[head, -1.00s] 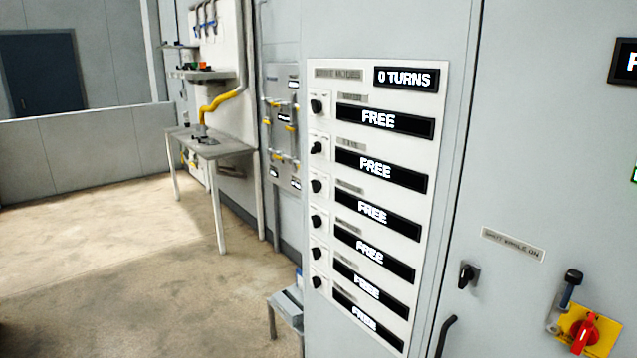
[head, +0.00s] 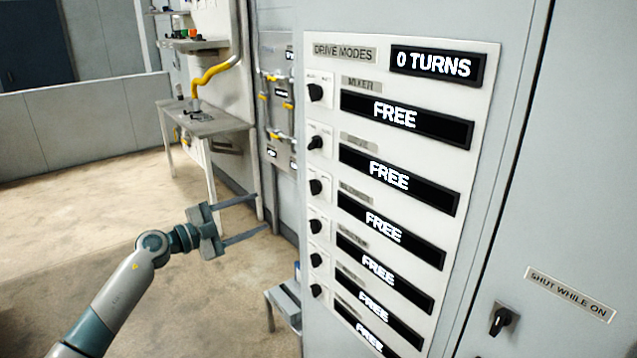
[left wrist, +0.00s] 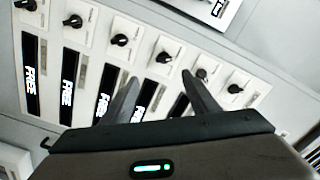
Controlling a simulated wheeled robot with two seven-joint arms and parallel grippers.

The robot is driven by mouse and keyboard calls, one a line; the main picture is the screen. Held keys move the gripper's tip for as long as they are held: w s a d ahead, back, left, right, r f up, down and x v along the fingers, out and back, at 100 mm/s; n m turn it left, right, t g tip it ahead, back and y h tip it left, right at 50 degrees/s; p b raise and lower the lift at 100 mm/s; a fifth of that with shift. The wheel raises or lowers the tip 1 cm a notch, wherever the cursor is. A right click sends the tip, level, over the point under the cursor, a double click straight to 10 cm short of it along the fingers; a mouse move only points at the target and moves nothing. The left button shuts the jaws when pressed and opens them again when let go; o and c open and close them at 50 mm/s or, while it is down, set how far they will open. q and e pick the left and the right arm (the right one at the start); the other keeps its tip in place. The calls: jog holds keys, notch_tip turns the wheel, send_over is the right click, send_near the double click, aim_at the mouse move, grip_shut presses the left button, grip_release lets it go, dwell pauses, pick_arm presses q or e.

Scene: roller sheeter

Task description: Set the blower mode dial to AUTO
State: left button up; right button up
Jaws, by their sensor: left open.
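The white DRIVE MODES panel (head: 425,60) has a column of black dials on its left, each beside a black display reading FREE. The third row's label (head: 356,192) is blurred but looks like BLOWER; its dial (head: 316,187) and FREE display (head: 397,233) are in plain view. My left gripper (head: 262,212) is open and empty, left of the panel, fingers pointing toward it, apart from the dials. In the left wrist view the panel is turned sideways; the gripper (left wrist: 159,77) overlaps the displays, and what seems the blower dial (left wrist: 163,57) lies beyond the fingertips. My right gripper is out of view.
A 0 TURNS display (head: 433,66) tops the panel. Another black dial (head: 503,320) sits below a SHUT WHILE ON label (head: 570,294) at lower right. A table (head: 205,124) stands behind; open floor lies left.

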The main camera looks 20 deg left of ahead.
pick_arm(q)
jog(key=r, duration=0.1)
jog(key=p, duration=0.4)
send_near(311, 189)
jog(key=x, duration=0.7)
jog(key=shift+w+d+r, duration=0.1)
jog(key=shift+w+r, duration=0.05)
jog(key=shift+w+d, duration=0.45)
jog(key=shift+w, duration=0.1)
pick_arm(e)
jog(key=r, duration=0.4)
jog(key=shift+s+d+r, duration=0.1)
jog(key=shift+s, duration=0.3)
pick_arm(q)
jog(key=shift+c, duration=0.3)
jog(key=c, duration=1)
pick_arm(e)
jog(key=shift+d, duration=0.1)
